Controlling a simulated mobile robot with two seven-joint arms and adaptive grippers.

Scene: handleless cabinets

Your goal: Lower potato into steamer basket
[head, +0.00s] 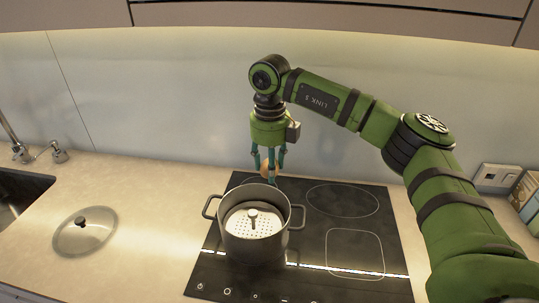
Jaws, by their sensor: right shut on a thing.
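My right gripper (269,172) points down and is shut on the potato (265,168), a small brown-orange shape partly hidden by the fingers. It holds the potato just behind the pot's far rim in the picture; the exact height above the pot is hard to tell. My left gripper is not in view.
A glass lid (85,231) with a dark knob lies on the counter to the left. A sink (18,195) and faucet are at the far left. The black cooktop (345,215) is bare right of the pot. A wall socket (497,177) and a box stand at the right.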

